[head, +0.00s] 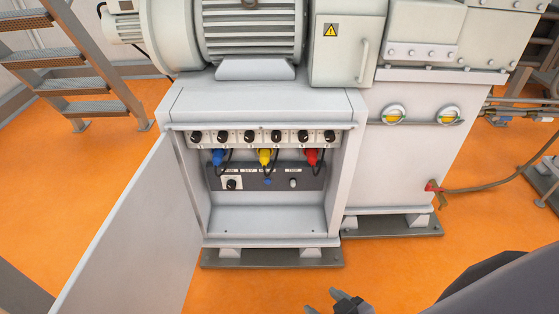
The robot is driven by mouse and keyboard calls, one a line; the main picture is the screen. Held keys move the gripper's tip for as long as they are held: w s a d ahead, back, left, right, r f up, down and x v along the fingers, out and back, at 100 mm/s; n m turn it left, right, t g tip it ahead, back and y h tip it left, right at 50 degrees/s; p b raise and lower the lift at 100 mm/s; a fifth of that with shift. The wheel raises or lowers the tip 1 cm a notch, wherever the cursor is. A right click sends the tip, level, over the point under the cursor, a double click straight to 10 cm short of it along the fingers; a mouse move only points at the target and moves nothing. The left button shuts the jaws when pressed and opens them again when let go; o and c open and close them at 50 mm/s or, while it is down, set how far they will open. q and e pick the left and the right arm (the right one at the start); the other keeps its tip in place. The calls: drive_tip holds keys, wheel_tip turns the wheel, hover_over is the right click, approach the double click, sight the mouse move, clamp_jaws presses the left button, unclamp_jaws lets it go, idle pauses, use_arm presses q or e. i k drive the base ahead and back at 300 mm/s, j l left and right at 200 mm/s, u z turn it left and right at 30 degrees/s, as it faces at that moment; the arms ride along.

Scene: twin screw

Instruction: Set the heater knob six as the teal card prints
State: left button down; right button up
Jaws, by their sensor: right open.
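A row of several black heater knobs on a white strip runs along the top inside the open cabinet (277,242). The rightmost knob (329,136) is at the strip's right end; I take it as knob six, but the printed labels are too small to read. Its pointer setting cannot be made out. I see no teal card in this view. My right gripper (325,301) is at the bottom edge, partly cut off, open and apart from the cabinet, below and in front of it. My left gripper is not in view.
The cabinet door (132,235) stands open to the left. Blue (218,156), yellow (265,156) and red (311,156) plugs with black cables hang below the knobs. A dark lower panel (265,178) carries another knob. Orange floor is clear in front.

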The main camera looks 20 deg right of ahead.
sight(330, 136)
drive_tip(key=k+j+z, duration=0.15)
drive_tip(key=j+z, duration=0.2)
drive_tip(key=k+j+z, duration=0.15)
drive_tip(key=z, duration=0.2)
drive_tip(key=i+l, duration=0.2)
drive_tip(key=l, duration=0.15)
drive_tip(key=i+l, duration=0.45)
drive_tip(key=l, duration=0.3)
drive_tip(key=i+l+u, duration=0.1)
drive_tip(key=i+l, duration=0.35)
drive_tip(key=l, duration=0.25)
drive_tip(key=i+l, duration=0.2)
drive_tip(key=l, duration=0.2)
drive_tip(key=i+l, duration=0.2)
drive_tip(key=l, duration=0.15)
drive_tip(key=i+l, duration=0.2)
drive_tip(key=l, duration=0.2)
drive_tip(key=u, duration=0.05)
